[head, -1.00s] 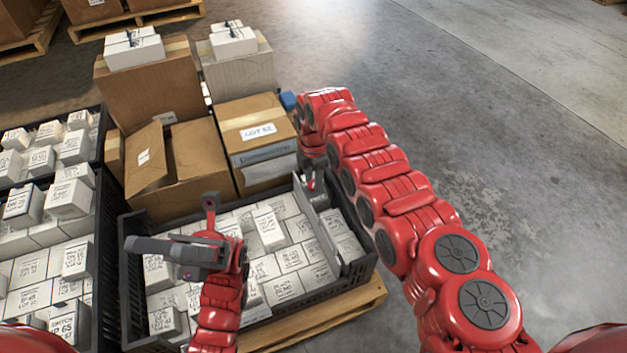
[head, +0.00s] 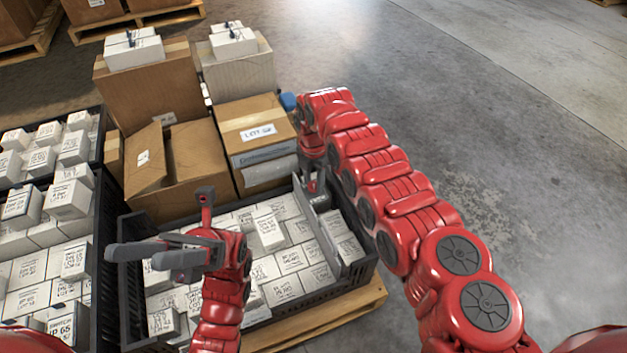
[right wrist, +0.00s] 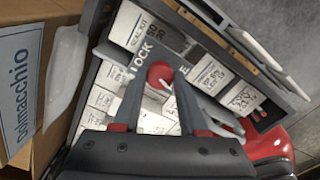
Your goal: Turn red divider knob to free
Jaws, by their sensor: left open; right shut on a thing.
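The red divider knob (right wrist: 160,75) shows in the right wrist view as a round red cap on the grey divider top. My right gripper (right wrist: 163,82) is shut on the knob, one grey finger on each side. In the head view my right gripper (head: 317,186) is at the far end of the grey divider (head: 343,262), and the knob is hidden there. My left gripper (head: 135,255) is open and empty, above the left part of the black crate (head: 300,308).
White boxes (head: 289,256) fill the crate on both sides of the divider. Cardboard boxes (head: 255,130) stand behind it. Another dark crate of white boxes (head: 95,262) stands at left. Open concrete floor (head: 520,170) lies to the right.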

